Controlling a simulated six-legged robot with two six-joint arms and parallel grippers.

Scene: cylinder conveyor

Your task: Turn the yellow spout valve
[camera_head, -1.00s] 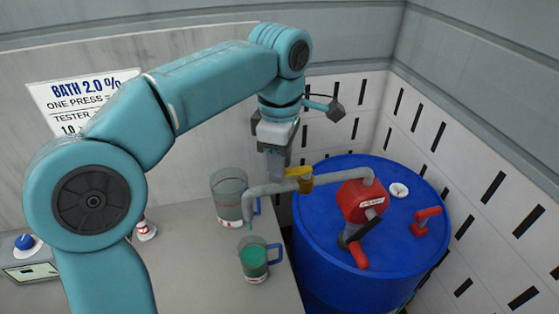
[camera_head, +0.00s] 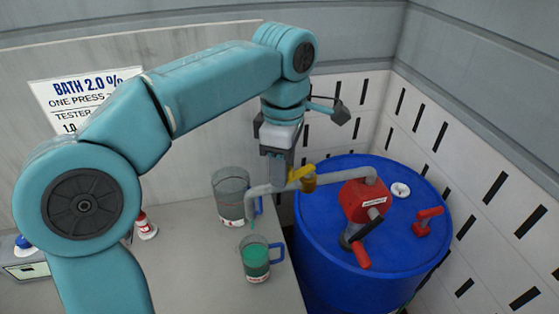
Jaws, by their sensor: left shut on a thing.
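The yellow spout valve (camera_head: 302,175) sits on the grey spout pipe (camera_head: 265,192), which runs left from a red pump (camera_head: 362,203) on a blue drum. My left gripper (camera_head: 279,176) points down at the pipe, right beside the valve's left end. It is shut on the valve, though its fingertips are partly hidden against the pipe. The spout's downturned end is above a jug (camera_head: 256,260) with green liquid and a blue handle. My right gripper is not in view.
A larger clear jug (camera_head: 231,197) stands behind the spout on the grey bench. The blue drum (camera_head: 400,240) fills the right corner, with a red fitting (camera_head: 427,221) on its lid. A red-and-white bottle (camera_head: 146,228) and a device with a blue button (camera_head: 24,245) are at left.

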